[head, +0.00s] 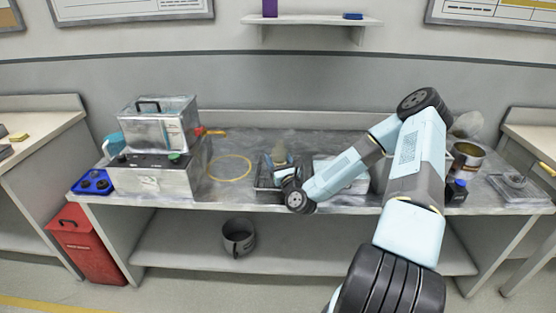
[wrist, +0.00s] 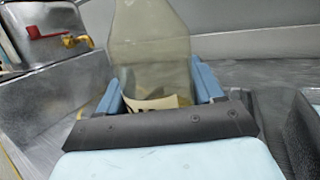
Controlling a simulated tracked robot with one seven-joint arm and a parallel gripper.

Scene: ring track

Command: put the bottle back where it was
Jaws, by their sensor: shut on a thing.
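The bottle (wrist: 150,45) is see-through, dull yellow-green, with a pale label low on its side. In the wrist view it stands upright between the two blue fingers of my gripper (wrist: 158,88), which is shut on it. In the head view my gripper (head: 283,168) is over the middle of the workbench, and the bottle (head: 278,148) is partly hidden by it. I cannot tell whether the bottle's base touches anything. A thin yellow ring (head: 231,154) lies flat on the bench to the left of my gripper, with nothing inside it.
A dark tray (head: 265,181) is just below my gripper. Left of the yellow ring stand stacked metal boxes (head: 150,181) and a blue tray (head: 78,188). An open tin (head: 466,168) and a small dark bottle (head: 455,195) stand at the right, beyond my arm.

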